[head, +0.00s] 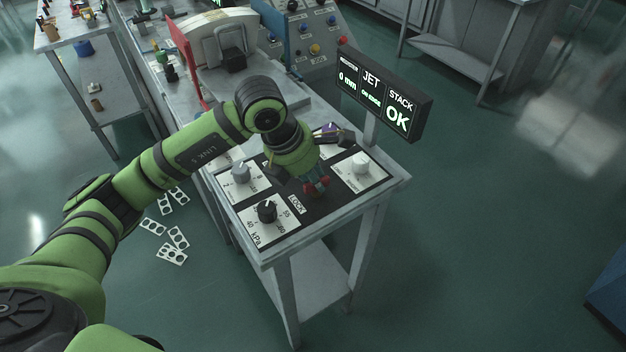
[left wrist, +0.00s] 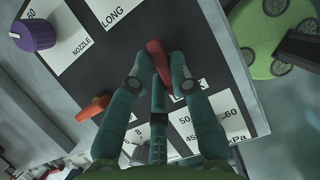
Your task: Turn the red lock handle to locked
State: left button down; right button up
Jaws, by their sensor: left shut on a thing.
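The red lock handle (left wrist: 157,55) stands on the dark control panel between the two fingertips of my left gripper (left wrist: 157,72) in the left wrist view. The fingers are shut on it. In the head view my left gripper (head: 316,184) reaches down to the panel, and only a bit of the red handle (head: 324,186) shows beside the fingers. The white LOCK label (head: 297,204) lies just left of the handle; in the left wrist view a finger partly covers it. I cannot tell from the markings which position the handle is in. My right gripper is not in view.
Around the handle are a black kPa knob (head: 266,210), a grey knob (head: 241,172), a white knob (head: 361,165) and a purple knob (left wrist: 35,35). An orange lever (left wrist: 93,108) is close by. A display (head: 385,92) reading OK stands behind the panel.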

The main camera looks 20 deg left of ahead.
pick_arm(q)
jog(key=m+g+b, duration=0.1)
jog(key=m+b, duration=0.1)
jog(key=b, duration=0.1)
jog(key=m+h+b, duration=0.1)
jog(key=m+b, duration=0.1)
jog(key=m, duration=0.1)
jog(key=shift+w+f+g+b, duration=0.15)
jog(key=shift+w+g+b, duration=0.05)
jog(key=shift+g+b, duration=0.2)
jog(key=m+g+b, duration=0.1)
jog(key=m+b, duration=0.1)
jog(key=m, duration=0.1)
jog(key=shift+d, duration=0.1)
jog(key=m+g+b, duration=0.1)
jog(key=m, duration=0.1)
jog(key=m+b, duration=0.1)
jog(key=m, duration=0.1)
jog(key=shift+w+d+m+g, duration=0.1)
jog(key=shift+w+m+g, duration=0.05)
jog(key=shift+m+g, duration=0.2)
jog(key=shift+d+m+g+y+b, duration=0.1)
jog(key=shift+m+g+y+b, duration=0.4)
jog(key=shift+m, duration=1.35)
jog(key=shift+g, duration=0.25)
jog(key=c, duration=1.1)
grip_release()
jog(key=shift+r, duration=0.2)
jog(key=v, duration=1.2)
